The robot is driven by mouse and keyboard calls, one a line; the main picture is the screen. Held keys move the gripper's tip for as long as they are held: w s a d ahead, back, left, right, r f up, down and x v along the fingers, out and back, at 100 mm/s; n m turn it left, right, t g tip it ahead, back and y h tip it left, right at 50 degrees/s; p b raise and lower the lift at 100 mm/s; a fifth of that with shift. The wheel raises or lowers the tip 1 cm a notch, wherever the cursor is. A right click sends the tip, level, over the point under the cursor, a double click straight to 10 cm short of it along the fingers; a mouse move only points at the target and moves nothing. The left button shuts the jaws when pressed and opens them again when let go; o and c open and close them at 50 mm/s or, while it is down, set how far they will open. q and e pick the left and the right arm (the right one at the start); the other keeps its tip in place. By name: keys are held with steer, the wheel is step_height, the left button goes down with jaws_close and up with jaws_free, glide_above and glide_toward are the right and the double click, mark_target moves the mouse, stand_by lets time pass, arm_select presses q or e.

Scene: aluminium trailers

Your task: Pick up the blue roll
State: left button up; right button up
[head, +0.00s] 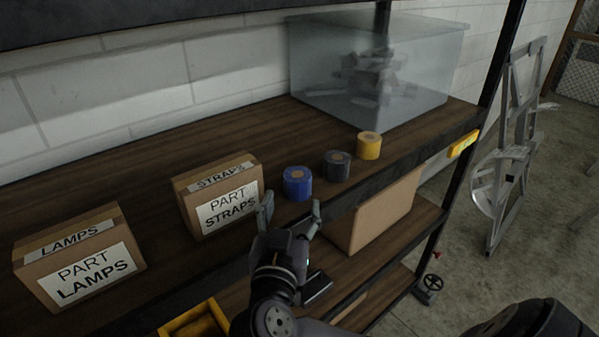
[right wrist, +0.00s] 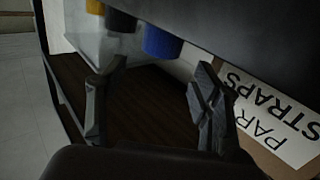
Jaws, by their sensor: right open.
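The blue roll (head: 297,183) stands upright near the front edge of the wooden shelf in the head view, right of the straps box. In the right wrist view the open fingers of the right gripper (right wrist: 158,82) point toward the roll. My left gripper is not in view.
A grey roll (head: 337,166) and a yellow roll (head: 369,146) stand to the right. The straps box (head: 216,194) is close on the left, the lamps box (head: 79,257) farther left. A clear bin (head: 420,75) stands behind. The shelf's dark front edge (head: 400,158) lies near my gripper.

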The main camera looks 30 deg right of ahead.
mark_target(296, 183)
steer(key=x, duration=0.2)
steer(key=shift+w+d+r+p, duration=0.25)
steer(key=shift+r+p, duration=0.05)
steer(key=shift+w+d+f, duration=0.1)
steer(key=shift+w+d, duration=0.15)
steer(key=shift+w, duration=0.05)
steer(key=p+x, duration=0.1)
steer(key=x, duration=0.3)
steer(key=shift+w+d+p, duration=0.1)
steer(key=shift+w+p, duration=0.1)
steer(key=shift+p, duration=0.2)
steer(key=shift+w+d, duration=0.25)
steer(key=shift+w+f, duration=0.15)
steer(key=shift+c, duration=1.3)
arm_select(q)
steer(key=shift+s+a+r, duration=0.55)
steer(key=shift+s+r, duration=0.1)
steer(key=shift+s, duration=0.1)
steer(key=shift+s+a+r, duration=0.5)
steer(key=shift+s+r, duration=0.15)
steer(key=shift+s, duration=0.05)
arm_select(e)
steer(key=c, duration=0.7)
